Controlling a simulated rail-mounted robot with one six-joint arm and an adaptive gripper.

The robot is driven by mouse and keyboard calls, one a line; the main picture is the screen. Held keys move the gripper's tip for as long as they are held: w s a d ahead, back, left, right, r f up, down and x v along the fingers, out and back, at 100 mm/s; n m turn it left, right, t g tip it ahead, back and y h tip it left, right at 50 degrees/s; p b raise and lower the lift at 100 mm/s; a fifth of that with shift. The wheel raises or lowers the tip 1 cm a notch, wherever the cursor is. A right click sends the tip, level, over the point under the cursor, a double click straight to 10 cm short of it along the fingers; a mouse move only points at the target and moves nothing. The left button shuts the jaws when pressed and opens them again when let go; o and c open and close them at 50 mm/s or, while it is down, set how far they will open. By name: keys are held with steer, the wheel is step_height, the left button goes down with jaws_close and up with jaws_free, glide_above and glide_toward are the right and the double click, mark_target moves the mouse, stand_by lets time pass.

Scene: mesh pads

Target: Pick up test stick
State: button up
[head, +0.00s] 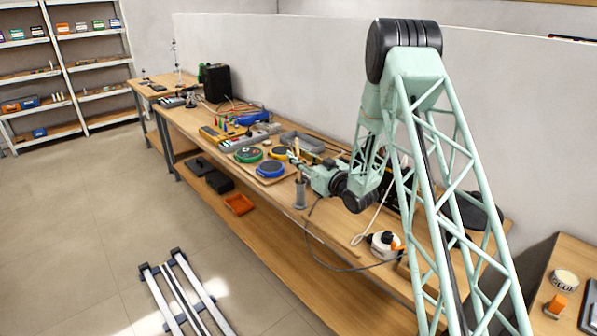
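A slim upright stick (299,176) stands in a grey cylindrical holder (300,195) near the front edge of the long workbench; it may be the test stick, but it is small here. My gripper (301,165) is at the stick's upper part, reaching in from the right. The fingers are too small to show whether they touch it or are closed. Round pads lie just left of the gripper: a green one (248,155), a blue one (269,168) and a yellow one (278,153).
The long wooden workbench (330,225) holds tools and grey trays (302,141) behind the pads. An orange bin (239,204) sits on the lower shelf. Floor rails (184,298) lie at front left.

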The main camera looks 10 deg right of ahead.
jaws_close()
steer(key=shift+r, duration=0.2)
stand_by(0.3)
step_height(320, 180, up, 18)
steer(key=p, duration=0.1)
steer(key=shift+f+p, duration=0.15)
steer(key=shift+p, duration=0.25)
stand_by(0.4)
stand_by(0.6)
